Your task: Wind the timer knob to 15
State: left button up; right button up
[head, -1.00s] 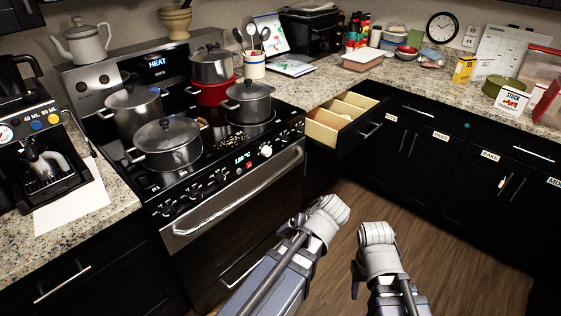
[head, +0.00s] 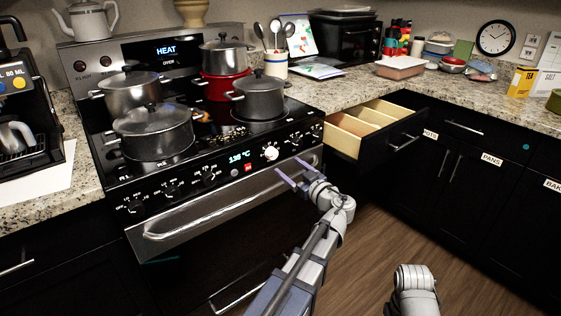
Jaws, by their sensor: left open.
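Several black knobs (head: 170,188) and a red button (head: 248,168) line the panel beside a lit temperature display. The oven handle (head: 215,208) runs below. Pots (head: 153,132) crowd the stovetop. An open drawer (head: 372,130) juts out at the right.

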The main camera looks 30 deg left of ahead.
aim_at(274, 155)
pick_arm(q)
jog(key=x, duration=0.7)
jog(key=shift+w+a, duration=0.15)
jog(key=shift+a, duration=0.05)
grip_shut()
dwell(0.4)
